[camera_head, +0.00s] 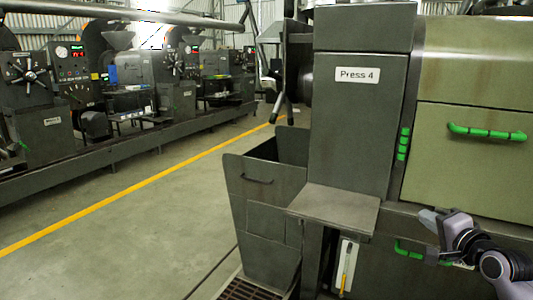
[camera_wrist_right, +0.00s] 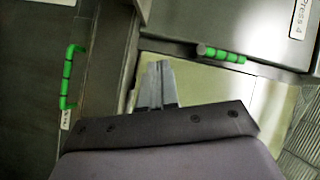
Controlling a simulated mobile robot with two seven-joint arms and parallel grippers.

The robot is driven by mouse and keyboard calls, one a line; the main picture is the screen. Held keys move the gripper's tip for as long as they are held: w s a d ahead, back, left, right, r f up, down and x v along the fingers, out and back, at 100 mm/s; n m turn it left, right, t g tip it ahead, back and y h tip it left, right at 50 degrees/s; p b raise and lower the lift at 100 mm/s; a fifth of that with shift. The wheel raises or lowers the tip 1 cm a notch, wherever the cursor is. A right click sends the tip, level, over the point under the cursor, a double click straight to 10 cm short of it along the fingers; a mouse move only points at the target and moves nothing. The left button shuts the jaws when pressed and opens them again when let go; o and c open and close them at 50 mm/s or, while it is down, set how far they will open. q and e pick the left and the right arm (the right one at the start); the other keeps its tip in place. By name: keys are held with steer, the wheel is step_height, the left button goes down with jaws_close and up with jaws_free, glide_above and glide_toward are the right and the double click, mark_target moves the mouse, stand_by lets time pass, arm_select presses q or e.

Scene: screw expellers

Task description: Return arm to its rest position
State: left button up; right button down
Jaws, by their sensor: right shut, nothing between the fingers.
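My right gripper (camera_head: 428,220) is at the lower right of the head view, in front of the lower green panel of the press. It also shows in the right wrist view (camera_wrist_right: 158,68), where its two fingers are together with nothing between them. It is apart from the green handles around it. My left gripper is in neither view.
The machine labelled Press 4 (camera_head: 357,75) fills the right side. A grey shelf (camera_head: 335,208) juts out left of my right gripper, and a dark bin (camera_head: 262,205) stands beside it. A green handle (camera_head: 487,132) is above. Open floor (camera_head: 130,235) with a yellow line lies left.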

steer(key=s+a+f+n+g, duration=0.2)
steer(key=s+a+f+n, duration=0.35)
steer(key=f, duration=0.55)
steer(key=s+a+f+n+g, duration=0.1)
steer(key=s+a+f+n, duration=0.2)
steer(key=s+a+f, duration=0.6)
steer(key=s+a+f+n+g, duration=0.1)
steer(key=s+a+f+n, duration=0.1)
steer(key=s, duration=0.3)
steer(key=s+a+f+n+y, duration=0.1)
steer(key=s+a+f+n, duration=0.1)
steer(key=s+f+n, duration=0.1)
steer(key=s+a+f+n+g, duration=0.1)
steer(key=s+a+f+n, duration=0.1)
steer(key=s+f, duration=0.3)
steer(key=s, duration=0.3)
steer(key=shift+a+g, duration=0.15)
steer(key=shift+g, duration=0.15)
steer(key=shift+s+f, duration=0.1)
steer(key=shift+s, duration=0.05)
